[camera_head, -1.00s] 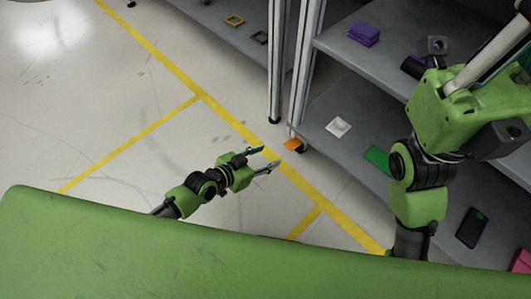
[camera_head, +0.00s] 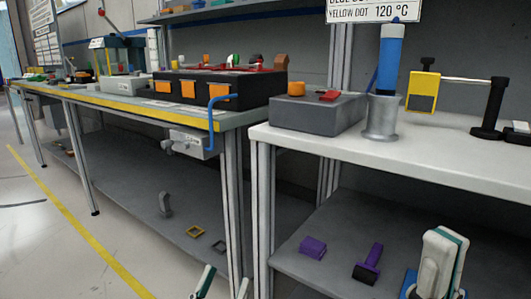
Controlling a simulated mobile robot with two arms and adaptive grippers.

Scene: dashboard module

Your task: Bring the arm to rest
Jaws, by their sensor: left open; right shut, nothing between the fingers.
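My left gripper (camera_head: 223,285) shows only as two fingertips at the bottom edge, below the front of the benches. The fingertips are apart with nothing between them. My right gripper (camera_head: 444,255) is at the bottom right, in front of the lower shelf. Its pale fingers with teal edges are together and hold nothing.
A white-topped bench (camera_head: 400,150) stands at the right, with a grey box (camera_head: 318,116) and a blue-handled tool (camera_head: 391,60) in a metal cup. Purple items (camera_head: 313,247) lie on its lower shelf. A yellow-edged bench (camera_head: 110,100) runs left. The floor (camera_head: 45,235) is clear.

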